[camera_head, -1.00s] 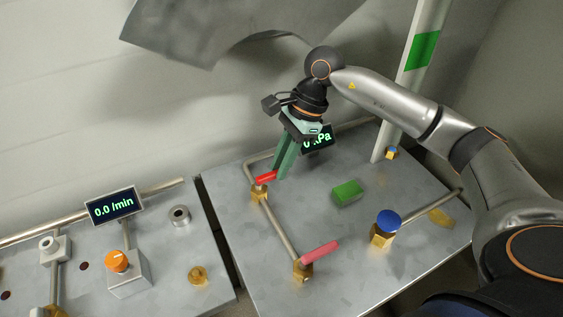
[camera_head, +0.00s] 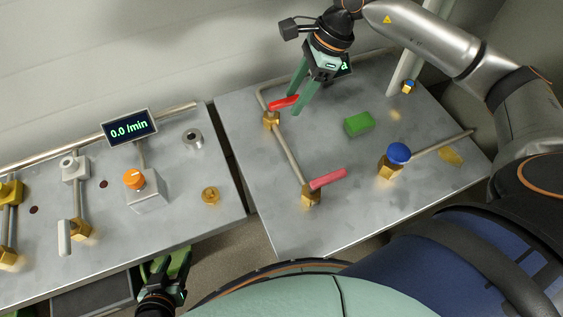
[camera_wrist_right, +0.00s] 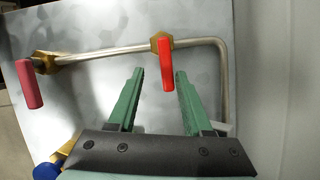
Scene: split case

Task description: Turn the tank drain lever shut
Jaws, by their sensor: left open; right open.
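Two red-handled levers sit on brass valves along one pipe on the right panel; no label shows which is the tank drain. The far red lever (camera_head: 284,102) lies across its pipe and also shows in the right wrist view (camera_wrist_right: 167,66). My right gripper (camera_head: 294,104) is open at this lever, with its handle end between the fingertips in the right wrist view (camera_wrist_right: 160,74). Contact cannot be told. The near lever (camera_head: 328,179), pinkish red, also lies across the pipe and shows at the wrist view's left (camera_wrist_right: 29,85). My left gripper (camera_head: 165,272) is open and empty at the bottom, before the left panel.
A blue knob (camera_head: 398,153) and a green block (camera_head: 359,123) stand on the right panel (camera_head: 262,215). An orange knob (camera_head: 134,179), a white-handled valve (camera_head: 65,238) and a 0.0 l/min display (camera_head: 130,127) are on the left panel. A gap separates the panels.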

